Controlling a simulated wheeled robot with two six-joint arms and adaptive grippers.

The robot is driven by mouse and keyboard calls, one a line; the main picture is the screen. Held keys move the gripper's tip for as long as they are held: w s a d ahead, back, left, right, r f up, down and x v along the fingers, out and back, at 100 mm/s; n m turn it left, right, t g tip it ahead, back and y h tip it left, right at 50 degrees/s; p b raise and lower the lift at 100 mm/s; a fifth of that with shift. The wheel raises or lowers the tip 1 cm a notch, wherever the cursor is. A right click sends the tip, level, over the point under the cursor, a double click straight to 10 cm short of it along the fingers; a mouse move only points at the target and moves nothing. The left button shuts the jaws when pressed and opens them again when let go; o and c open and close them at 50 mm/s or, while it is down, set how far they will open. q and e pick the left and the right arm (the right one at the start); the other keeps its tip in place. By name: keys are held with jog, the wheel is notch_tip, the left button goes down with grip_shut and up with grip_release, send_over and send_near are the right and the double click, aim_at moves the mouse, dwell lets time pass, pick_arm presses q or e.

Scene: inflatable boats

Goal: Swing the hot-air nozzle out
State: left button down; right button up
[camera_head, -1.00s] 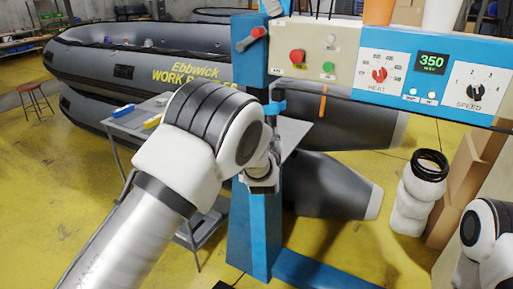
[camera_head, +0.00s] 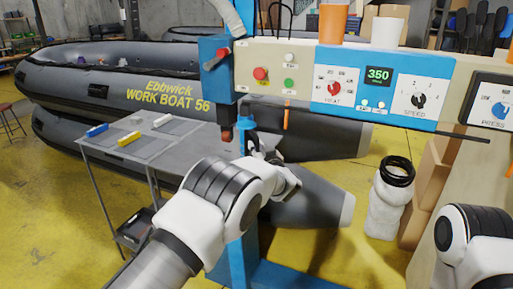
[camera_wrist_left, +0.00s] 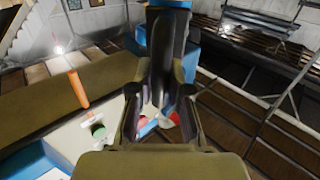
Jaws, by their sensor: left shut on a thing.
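The blue welding machine (camera_head: 215,78) stands in the middle of the head view. A dark part with a reddish-brown tip (camera_head: 227,134) hangs below its blue head; it may be the hot-air nozzle, but I cannot tell for sure. Just right of it is a small blue bracket (camera_head: 247,124). My left gripper (camera_head: 264,157) is beside and below this bracket, its fingertips partly hidden by the wrist. In the left wrist view, its two fingers (camera_wrist_left: 160,100) are shut around a black handle (camera_wrist_left: 166,55). My right arm shows at lower right, its gripper out of view.
The control panel (camera_head: 300,95), with red and green buttons and dials, extends right above my left arm. An orange rod (camera_head: 286,115) hangs below it. A grey boat (camera_head: 130,82) and a side table (camera_head: 150,140) are at left.

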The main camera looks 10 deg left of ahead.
pick_arm(q)
jog(key=shift+d+r, duration=0.1)
jog(key=shift+r, duration=0.15)
jog(key=c, duration=1.2)
grip_release()
jog(key=shift+o, duration=0.5)
jog(key=shift+w+d+f, duration=0.15)
jog(key=shift+w+f, duration=0.05)
jog(key=shift+r, duration=0.1)
notch_tip(320, 180, up, 10)
jog(key=shift+f, duration=0.1)
